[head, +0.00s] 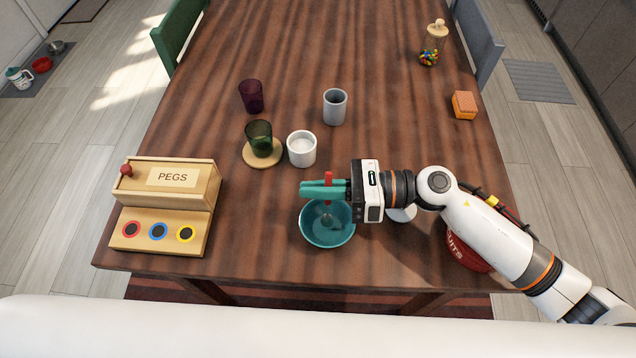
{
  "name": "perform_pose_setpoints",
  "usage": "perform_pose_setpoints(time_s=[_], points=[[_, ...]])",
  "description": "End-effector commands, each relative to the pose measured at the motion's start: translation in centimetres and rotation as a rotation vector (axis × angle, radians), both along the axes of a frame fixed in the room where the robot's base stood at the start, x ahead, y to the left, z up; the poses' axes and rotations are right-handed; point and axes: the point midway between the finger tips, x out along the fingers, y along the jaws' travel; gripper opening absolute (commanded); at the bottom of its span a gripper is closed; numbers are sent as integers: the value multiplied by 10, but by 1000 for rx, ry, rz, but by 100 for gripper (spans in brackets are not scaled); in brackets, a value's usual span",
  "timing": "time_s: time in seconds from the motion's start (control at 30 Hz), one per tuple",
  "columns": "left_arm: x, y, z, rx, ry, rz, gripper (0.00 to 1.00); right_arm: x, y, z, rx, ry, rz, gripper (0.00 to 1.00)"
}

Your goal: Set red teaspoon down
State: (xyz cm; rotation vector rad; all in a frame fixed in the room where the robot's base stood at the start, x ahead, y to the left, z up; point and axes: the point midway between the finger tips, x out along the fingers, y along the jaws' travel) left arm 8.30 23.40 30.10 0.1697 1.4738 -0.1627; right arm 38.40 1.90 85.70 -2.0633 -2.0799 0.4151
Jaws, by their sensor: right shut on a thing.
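The red teaspoon shows its red handle (329,179) upright between the teal fingers of my right gripper (324,189), which is shut on it. The spoon's lower end hangs down over the teal bowl (327,238), and a grey spoon head shows within the bowl's outline. I cannot tell whether it touches the bowl. The gripper is above the bowl's far rim and hides part of it. My left gripper is not in view.
A wooden pegs box (165,205) stands at the left. A white cup (301,148), a green glass (259,138) on a coaster and a grey cup (335,106) stand behind the bowl. A red container (466,252) is partly behind my right arm. Table between box and bowl is clear.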

Motion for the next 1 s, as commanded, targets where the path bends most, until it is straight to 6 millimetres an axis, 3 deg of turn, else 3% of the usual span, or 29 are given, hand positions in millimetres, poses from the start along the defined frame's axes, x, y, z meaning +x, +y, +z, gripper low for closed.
perform_pose_setpoints(time_s=[0.27,0.4,0.47,1.0], points=[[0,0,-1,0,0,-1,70,0,0,-2,0,0,0,0],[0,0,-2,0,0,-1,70,0,0,-2,0,1,0,24],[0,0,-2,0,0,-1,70,0,0,-2,0,0,0,32],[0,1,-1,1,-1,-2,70,0,0,-2,0,0,-1,32]])
